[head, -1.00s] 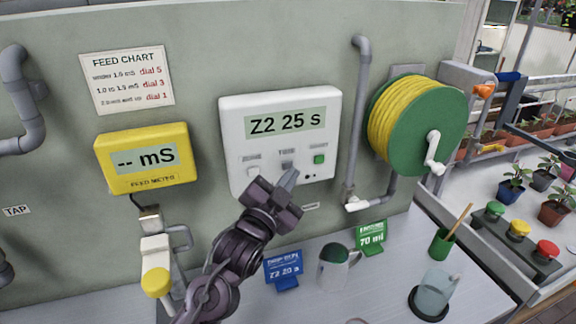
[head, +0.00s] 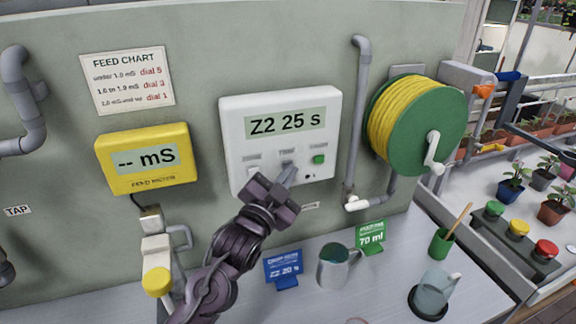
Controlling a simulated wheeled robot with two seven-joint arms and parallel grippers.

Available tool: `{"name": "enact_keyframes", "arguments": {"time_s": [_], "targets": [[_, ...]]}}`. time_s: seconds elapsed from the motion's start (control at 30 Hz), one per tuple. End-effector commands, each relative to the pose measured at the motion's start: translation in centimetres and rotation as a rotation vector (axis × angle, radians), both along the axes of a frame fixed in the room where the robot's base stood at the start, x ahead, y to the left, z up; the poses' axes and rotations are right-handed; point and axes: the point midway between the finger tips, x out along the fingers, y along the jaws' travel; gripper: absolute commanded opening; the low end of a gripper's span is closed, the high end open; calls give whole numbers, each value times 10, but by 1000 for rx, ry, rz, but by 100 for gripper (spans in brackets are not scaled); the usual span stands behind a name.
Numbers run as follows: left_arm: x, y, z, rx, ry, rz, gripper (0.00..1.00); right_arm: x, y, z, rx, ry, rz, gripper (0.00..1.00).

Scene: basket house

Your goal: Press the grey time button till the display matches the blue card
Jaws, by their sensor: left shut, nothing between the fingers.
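The white control box (head: 317,107) on the wall has a display (head: 286,123) reading "Z2 25 s". Below it are a zone button (head: 252,170) at left, the grey time button (head: 287,163) in the middle and a green button (head: 319,160) at right. The blue card (head: 283,268) on the bench reads "Z2 20 s". My left gripper (head: 285,176) is shut and empty, its tip at the lower edge of the time button and partly covering it. I cannot tell if it touches. My right gripper is not in view.
A green hose reel (head: 430,125) is at right. A grey jug (head: 334,267), a green card (head: 371,237) and a green cup (head: 441,243) stand on the bench.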

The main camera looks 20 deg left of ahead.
Motion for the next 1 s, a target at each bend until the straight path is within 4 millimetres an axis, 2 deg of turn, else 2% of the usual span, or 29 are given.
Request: {"name": "enact_keyframes", "arguments": {"time_s": [0.6,1.0], "targets": [[3,2,0,0,-1,1,0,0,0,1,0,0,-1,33],[-11,-7,0,-1,0,1,0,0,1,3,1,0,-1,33]]}}
